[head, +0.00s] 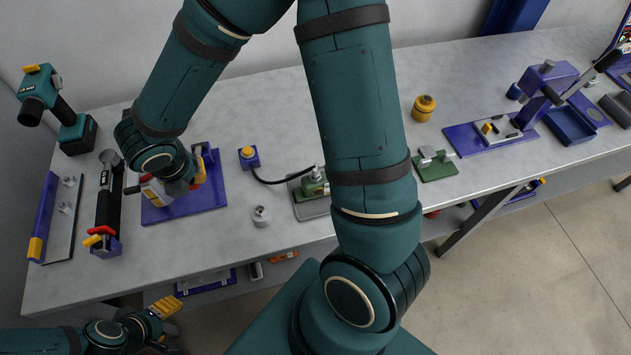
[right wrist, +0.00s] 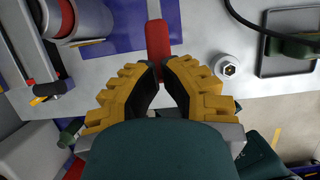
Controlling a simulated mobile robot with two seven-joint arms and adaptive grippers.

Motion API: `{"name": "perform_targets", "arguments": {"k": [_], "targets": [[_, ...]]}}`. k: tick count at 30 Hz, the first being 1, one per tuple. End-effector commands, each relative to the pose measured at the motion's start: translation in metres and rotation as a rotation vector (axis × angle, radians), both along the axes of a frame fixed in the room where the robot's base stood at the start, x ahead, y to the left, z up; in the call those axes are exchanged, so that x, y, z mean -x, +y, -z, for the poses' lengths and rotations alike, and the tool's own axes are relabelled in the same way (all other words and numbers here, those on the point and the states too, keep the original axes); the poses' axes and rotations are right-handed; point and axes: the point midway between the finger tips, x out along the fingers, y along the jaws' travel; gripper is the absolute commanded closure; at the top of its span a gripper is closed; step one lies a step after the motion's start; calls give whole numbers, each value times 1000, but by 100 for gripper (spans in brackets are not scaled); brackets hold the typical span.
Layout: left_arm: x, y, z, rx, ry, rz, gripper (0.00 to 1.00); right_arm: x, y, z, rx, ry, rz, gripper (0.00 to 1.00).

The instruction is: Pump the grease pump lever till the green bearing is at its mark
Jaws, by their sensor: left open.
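The grease pump stands on a blue base plate (head: 216,194) at the left of the bench, with a pale cylinder with red on it (head: 154,192) beside my right wrist. The right wrist view shows a red lever (right wrist: 156,42) over the plate. The fingertips of my right gripper (right wrist: 160,66) are on both sides of the lever's end and look closed on it. In the head view my wrist mostly hides that gripper (head: 199,172). I cannot make out the green bearing or its mark. My left gripper (head: 165,306) is open and empty, low in front of the bench.
A grey hex-topped piece (head: 261,216) stands right of the plate; it also shows in the right wrist view (right wrist: 228,67). A small blue block with a yellow knob (head: 248,155) has a black cable. A black and red tool (head: 105,205) lies left. Bare bench lies in front.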

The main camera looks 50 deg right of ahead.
Motion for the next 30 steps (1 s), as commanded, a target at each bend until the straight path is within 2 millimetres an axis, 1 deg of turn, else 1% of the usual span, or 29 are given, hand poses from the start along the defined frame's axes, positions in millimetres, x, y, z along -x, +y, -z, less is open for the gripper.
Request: {"name": "perform_targets", "arguments": {"k": [1,4,17,25,30], "targets": [[-1,0,-4,0,-2,-2,46,-1,0,-4,0,0,0,100],[-2,0,-8,-1,-5,-4,46,-2,-1,-8,0,0,0,100],[-3,1,-10,-2,-7,-5,46,-3,-2,-10,0,0,0,100],[-3,0,-20,-2,-7,-5,46,-6,-4,-19,0,0,0,100],[-3,0,-21,-2,-7,-5,46,-5,-3,-21,-1,0,-1,100]]}}
